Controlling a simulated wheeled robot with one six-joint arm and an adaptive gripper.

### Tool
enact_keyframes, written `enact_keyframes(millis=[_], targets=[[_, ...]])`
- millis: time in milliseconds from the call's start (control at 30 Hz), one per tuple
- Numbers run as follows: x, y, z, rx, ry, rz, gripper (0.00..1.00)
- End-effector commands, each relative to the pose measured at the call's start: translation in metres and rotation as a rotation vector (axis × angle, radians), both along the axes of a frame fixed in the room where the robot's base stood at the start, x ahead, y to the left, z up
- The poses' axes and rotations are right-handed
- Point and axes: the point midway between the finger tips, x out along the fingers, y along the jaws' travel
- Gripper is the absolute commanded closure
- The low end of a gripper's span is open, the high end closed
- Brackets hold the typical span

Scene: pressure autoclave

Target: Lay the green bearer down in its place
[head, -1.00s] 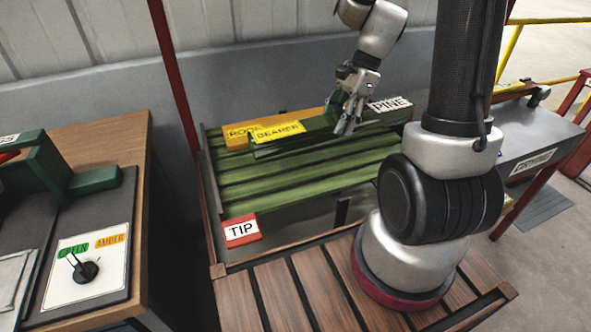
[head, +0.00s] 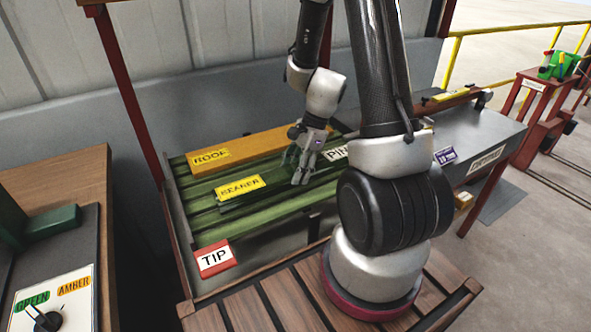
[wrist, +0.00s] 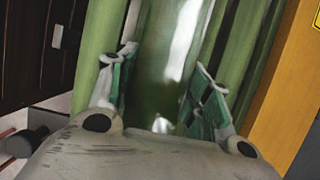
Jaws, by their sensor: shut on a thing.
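The green bearer (head: 269,190) is a long dark green bar with a yellow BEARER label (head: 240,187) near its left end. It lies along the slats of the green slatted bed (head: 208,221), in front of the orange ROOF block. Whether it touches the slats or hangs just above them I cannot tell. My gripper (head: 300,178) is shut on the bearer right of its label, with the fingers pointing down. In the wrist view the bearer (wrist: 166,50) runs between the two fingers (wrist: 163,62). Its right part is partly hidden by my arm.
The orange ROOF block (head: 262,146) lies behind the bearer. A red TIP plate (head: 215,258) sits at the bed's front left corner. A white PINE label (head: 336,153) shows beside my arm. A grey bench (head: 480,135) stands right, a switch panel (head: 55,305) left.

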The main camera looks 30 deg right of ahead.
Motion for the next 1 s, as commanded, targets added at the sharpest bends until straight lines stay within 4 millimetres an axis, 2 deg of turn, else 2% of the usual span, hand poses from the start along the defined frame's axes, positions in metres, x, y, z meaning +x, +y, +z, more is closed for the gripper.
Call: enact_keyframes(millis=[233,267,367,767,867,1000], targets=[[0.0,0.0,-0.002,0.0,0.0,0.001,0.99],[0.0,0.0,-0.003,0.0,0.0,0.001,0.49],[0.0,0.0,-0.002,0.0,0.0,0.001,0.31],[0.001,0.0,0.002,0.0,-0.002,0.0,0.3],[0.001,-0.005,0.014,-0.001,-0.006,0.001,0.3],[0.002,-0.017,0.042,-0.002,-0.008,0.0,0.3]])
